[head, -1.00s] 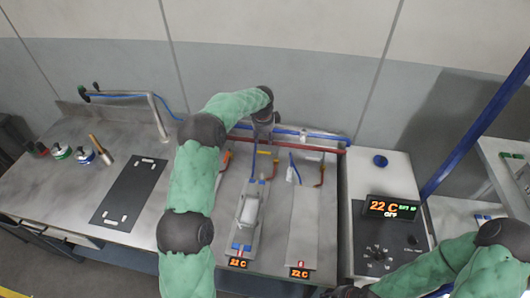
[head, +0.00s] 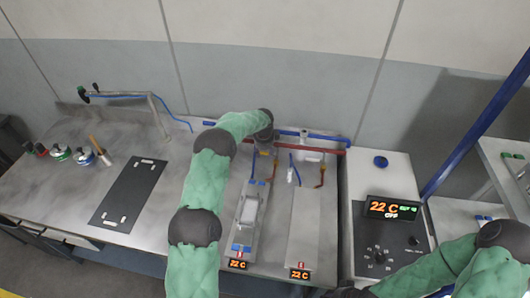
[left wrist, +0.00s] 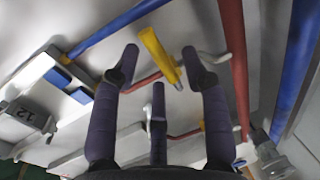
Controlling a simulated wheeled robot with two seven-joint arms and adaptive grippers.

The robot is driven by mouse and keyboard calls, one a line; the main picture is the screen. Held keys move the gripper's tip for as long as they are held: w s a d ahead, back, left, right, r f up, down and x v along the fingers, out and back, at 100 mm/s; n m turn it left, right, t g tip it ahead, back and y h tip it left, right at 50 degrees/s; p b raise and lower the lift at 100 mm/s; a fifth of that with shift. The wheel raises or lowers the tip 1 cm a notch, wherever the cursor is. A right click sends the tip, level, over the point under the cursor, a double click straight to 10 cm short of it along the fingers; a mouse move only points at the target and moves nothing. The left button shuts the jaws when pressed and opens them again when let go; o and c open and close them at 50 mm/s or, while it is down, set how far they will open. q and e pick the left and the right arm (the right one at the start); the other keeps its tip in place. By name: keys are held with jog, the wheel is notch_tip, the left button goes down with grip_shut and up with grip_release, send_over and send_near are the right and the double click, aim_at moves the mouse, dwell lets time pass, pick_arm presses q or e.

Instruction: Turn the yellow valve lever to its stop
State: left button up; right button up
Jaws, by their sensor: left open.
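The yellow valve lever (left wrist: 159,55) shows in the left wrist view as a flat yellow bar, tilted, beside a red pipe. My left gripper (left wrist: 160,64) is open, with its dark fingers around the near end of the lever. I see no finger clearly pressing on it. In the head view my left gripper (head: 265,145) is at the pipes behind the left metal plate, and its wrist hides most of the lever there. My right gripper (head: 345,293) shows only as a dark part at the bottom edge, its jaws unclear.
A red pipe (head: 325,149) and a blue pipe (head: 290,132) run along the back wall. A control box (head: 385,240) with a 22 C display stands at the right.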

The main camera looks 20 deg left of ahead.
pick_arm(q)
jog(key=shift+c, duration=0.2)
grip_shut()
